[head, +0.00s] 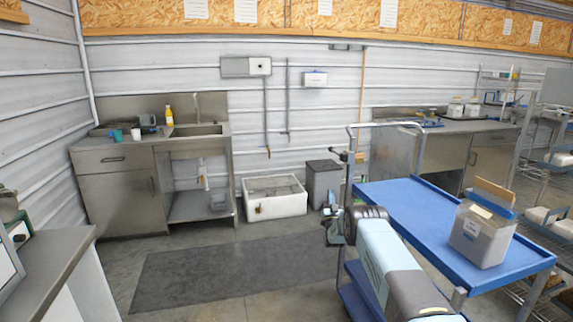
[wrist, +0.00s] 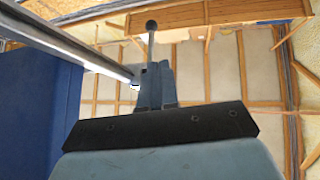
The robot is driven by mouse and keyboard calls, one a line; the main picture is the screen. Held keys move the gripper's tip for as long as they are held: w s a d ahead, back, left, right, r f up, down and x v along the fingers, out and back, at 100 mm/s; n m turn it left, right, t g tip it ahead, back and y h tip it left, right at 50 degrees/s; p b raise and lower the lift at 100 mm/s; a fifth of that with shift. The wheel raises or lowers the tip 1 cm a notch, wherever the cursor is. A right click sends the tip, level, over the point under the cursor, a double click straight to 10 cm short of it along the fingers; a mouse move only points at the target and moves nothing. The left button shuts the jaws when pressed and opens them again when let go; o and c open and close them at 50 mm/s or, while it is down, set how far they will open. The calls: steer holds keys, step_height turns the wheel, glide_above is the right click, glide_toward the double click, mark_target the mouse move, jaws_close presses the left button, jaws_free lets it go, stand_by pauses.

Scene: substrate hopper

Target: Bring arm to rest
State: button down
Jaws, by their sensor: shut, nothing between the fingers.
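My arm reaches in from the lower right of the head view, beside the blue cart (head: 405,207). My gripper (head: 331,212) is at its far end, by the near-left side of the cart and close to its upright handle post. In the wrist view my gripper (wrist: 155,75) points up toward the ceiling. Its fingers are together with nothing between them. A metal rail and a blue panel (wrist: 38,110) fill the left of that view, close to the fingers. I cannot tell whether the gripper touches the rail.
A steel sink bench (head: 125,185), a white tub (head: 275,198) and a grey bin (head: 323,182) stand along the wall. A wire rack is at right. The floor around the dark mat (head: 225,272) is clear.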

step_height(320, 180, up, 26)
steer(key=w+g, duration=0.1)
steer(key=g, duration=0.4)
steer(key=s+r+n+g, duration=0.1)
steer(key=s+r+g, duration=0.4)
steer(key=s+r, duration=1.1)
steer(key=s+d+r+g, duration=0.2)
steer(key=s+g, duration=0.4)
steer(key=s, duration=2.6)
steer(key=s+f+g, duration=0.2)
steer(key=s+f, duration=0.2)
steer(key=s, duration=1)
steer(key=s+f+n+g, duration=0.1)
steer(key=s+f, duration=0.4)
steer(key=s, duration=1)
steer(key=shift+d+f+g, duration=0.15)
steer(key=shift+f+g, duration=0.1)
steer(key=shift+g, duration=0.45)
